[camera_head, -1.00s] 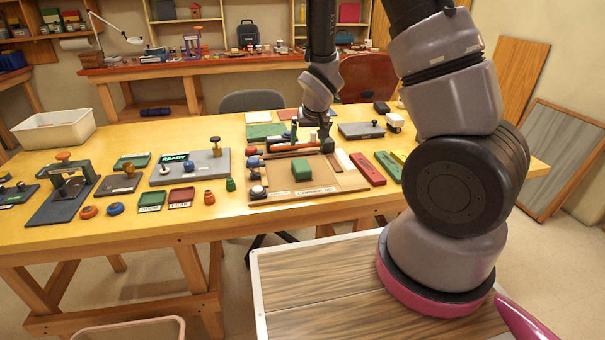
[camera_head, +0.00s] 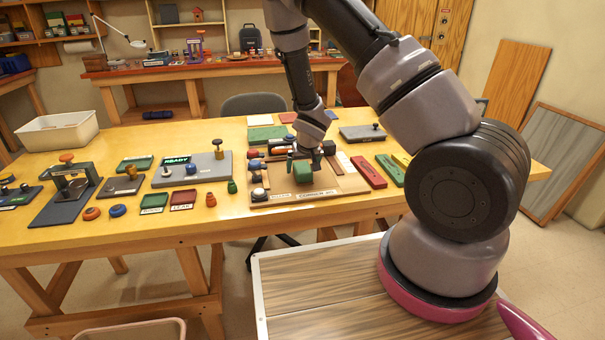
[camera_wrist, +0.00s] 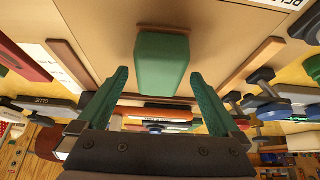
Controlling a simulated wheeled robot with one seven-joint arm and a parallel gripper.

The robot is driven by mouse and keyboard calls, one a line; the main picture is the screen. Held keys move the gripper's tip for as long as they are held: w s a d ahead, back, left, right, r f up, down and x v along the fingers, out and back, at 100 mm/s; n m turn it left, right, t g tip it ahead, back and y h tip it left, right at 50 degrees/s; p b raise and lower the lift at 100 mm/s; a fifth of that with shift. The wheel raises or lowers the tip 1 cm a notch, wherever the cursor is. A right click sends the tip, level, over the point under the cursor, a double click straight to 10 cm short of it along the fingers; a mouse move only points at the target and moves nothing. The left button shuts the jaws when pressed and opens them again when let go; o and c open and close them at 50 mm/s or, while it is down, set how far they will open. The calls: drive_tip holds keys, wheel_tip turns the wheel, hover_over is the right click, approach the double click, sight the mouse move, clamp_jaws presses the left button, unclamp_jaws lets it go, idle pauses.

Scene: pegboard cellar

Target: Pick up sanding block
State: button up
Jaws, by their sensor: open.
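The green block (camera_head: 302,172), which I take as the sanding block, sits on the wooden jig board (camera_head: 345,186). In the wrist view the green block (camera_wrist: 162,62) lies straight ahead, its near end between the tips of the teal fingers, with a gap on either side. My gripper (camera_head: 306,160) is low over the board, just behind the block in the head view. The wrist view shows my gripper (camera_wrist: 150,76) open and empty.
Wooden strips edge the board, and small tools crowd its left side. A red bar (camera_head: 369,172) and a green bar (camera_head: 390,170) lie to the right. A grey plate with a READY label (camera_head: 176,161) lies to the left.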

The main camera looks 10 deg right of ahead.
sight(303, 167)
drive_tip(key=shift+w+f, duration=0.35)
drive_tip(key=shift+f, duration=0.25)
clamp_jaws()
drive_tip(key=shift+r, duration=0.15)
wheel_tip(303, 167, up, 10)
drive_tip(key=shift+f, duration=0.15)
